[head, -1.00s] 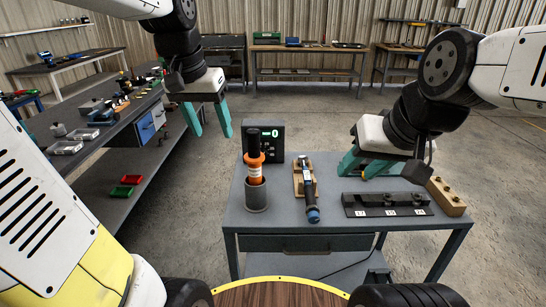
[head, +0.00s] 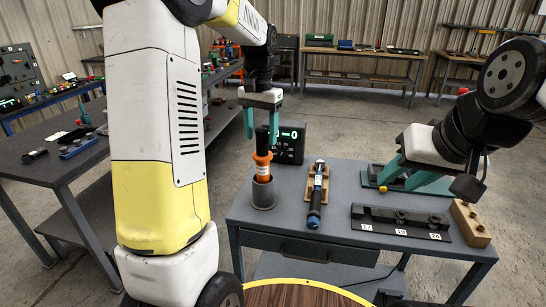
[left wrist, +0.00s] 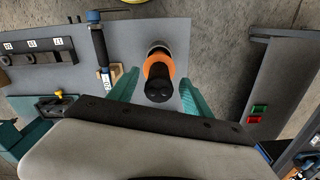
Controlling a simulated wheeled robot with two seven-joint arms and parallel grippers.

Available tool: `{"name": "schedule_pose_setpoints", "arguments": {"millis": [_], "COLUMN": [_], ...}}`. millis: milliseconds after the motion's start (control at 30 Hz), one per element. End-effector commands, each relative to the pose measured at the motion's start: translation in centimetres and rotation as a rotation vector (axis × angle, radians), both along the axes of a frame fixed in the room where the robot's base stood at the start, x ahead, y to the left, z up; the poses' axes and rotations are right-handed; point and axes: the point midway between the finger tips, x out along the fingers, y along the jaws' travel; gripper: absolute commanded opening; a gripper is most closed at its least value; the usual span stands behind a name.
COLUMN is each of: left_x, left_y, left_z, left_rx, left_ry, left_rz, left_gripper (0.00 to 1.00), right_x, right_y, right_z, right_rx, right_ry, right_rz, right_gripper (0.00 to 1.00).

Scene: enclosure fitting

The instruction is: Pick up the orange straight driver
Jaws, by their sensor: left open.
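The orange straight driver (head: 262,165) stands upright in a grey cup (head: 263,193) at the table's back left. It has a black top and an orange body; its lower end is hidden in the cup. My left gripper (head: 261,130) is open above it, fingers pointing down around its black top. In the left wrist view the driver (left wrist: 157,76) lies between the open fingers (left wrist: 156,90), apart from both. My right gripper (head: 403,177) has its fingers apart, over the table's right back part, and appears empty.
A blue-and-black tool (head: 317,195) lies on a wooden holder right of the cup. A box with a green display (head: 290,143) stands behind. A black numbered rack (head: 400,222), a wooden block (head: 471,222) and a green fixture (head: 374,177) occupy the right.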

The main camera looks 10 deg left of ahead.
Motion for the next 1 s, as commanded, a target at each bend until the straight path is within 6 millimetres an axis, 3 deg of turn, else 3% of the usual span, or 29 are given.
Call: {"name": "schedule_pose_setpoints", "arguments": {"millis": [233, 533, 567, 833, 1000], "left_x": [0.3, 0.4, 0.4, 0.4, 0.4], "left_y": [-0.3, -0.3, -0.3, -0.3, -0.3], "left_z": [-3.6, -4.2, -4.2, -4.2, -4.2], "left_rx": [0.001, 0.000, 0.000, 0.000, 0.000], "left_ry": [0.002, -0.001, -0.001, -0.001, -0.001], "left_rz": [0.000, 0.000, 0.000, 0.000, 0.000], "left_gripper": [0.58, 0.58, 0.56, 0.03, 0.00], "right_x": [0.0, 0.0, 0.0, 0.0, 0.0], "right_y": [0.0, 0.0, 0.0, 0.0, 0.0], "right_z": [0.0, 0.0, 0.0, 0.0, 0.0], "right_rx": [0.000, 0.000, 0.000, 0.000, 0.000], "right_ry": [0.000, 0.000, 0.000, 0.000, 0.000], "right_rz": [0.000, 0.000, 0.000, 0.000, 0.000], "right_gripper": [0.40, 0.40, 0.40, 0.40, 0.40]}}
